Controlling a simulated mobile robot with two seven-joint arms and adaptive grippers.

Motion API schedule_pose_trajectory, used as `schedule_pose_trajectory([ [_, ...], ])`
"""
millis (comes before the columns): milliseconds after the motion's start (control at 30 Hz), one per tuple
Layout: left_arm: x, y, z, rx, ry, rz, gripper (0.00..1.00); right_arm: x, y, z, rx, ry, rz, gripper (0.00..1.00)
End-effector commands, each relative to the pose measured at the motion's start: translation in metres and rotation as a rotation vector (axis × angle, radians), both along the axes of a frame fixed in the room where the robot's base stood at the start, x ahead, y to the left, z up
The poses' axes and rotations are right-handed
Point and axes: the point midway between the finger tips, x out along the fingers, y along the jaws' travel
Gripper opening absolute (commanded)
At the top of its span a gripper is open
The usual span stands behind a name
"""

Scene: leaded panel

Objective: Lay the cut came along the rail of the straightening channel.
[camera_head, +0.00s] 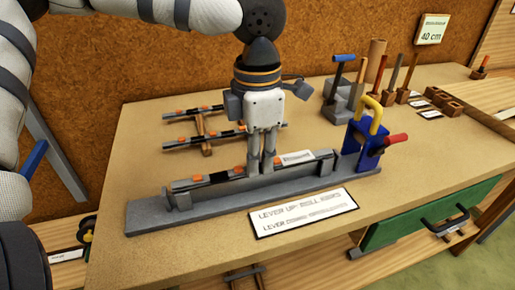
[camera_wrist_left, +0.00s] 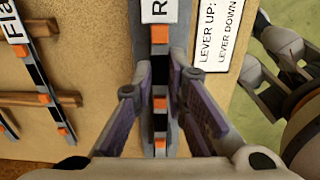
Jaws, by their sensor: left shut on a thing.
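The came, a thin dark strip with orange bands (camera_head: 219,177), lies lengthwise at the straightening channel, a long grey base (camera_head: 155,214) with upright blocks. In the left wrist view the came (camera_wrist_left: 160,68) runs between the fingers in line with the grey channel. My left gripper (camera_head: 261,170) points straight down over the channel, shut on the came. Whether the came rests fully on the rail is hard to tell; the fingers hide part of it. My right gripper (camera_wrist_left: 257,55) shows only in the left wrist view, at the right edge, with fingers apart and nothing between them.
Behind the channel, more banded strips (camera_head: 195,141) lie on a wooden support (camera_head: 205,126). A blue clamp (camera_head: 361,140) with yellow and red handles stands at the channel's right end. A lever label (camera_head: 303,212) lies in front. Upright tools (camera_head: 340,85) stand behind right.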

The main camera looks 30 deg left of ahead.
Motion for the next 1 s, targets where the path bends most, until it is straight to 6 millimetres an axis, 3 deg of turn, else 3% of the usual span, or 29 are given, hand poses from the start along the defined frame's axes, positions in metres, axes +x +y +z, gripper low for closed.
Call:
schedule_pose_trajectory([
  [700, 0.0, 0.0, -0.0055, 0.0, 0.0, 0.0, 0.0, 0.0001, 0.0, 0.0001, 0.0, 0.0, 0.0, 0.4],
  [733, 0.0001, -0.0001, -0.0055, 0.0, -0.001, 0.0, 0.17, 0.0001, 0.0, 0.0001, 0.0, 0.0, 0.0, 0.4],
  [800, 0.0001, -0.0001, -0.0054, 0.0, -0.001, 0.0, 0.33, 0.0001, 0.0, 0.0001, 0.0, 0.0, 0.0, 0.4],
  [1000, 0.0, 0.0, -0.0055, 0.0, 0.0, 0.0, 0.36, 0.0, 0.0, 0.0, 0.0, 0.0, 0.0, 0.4],
])
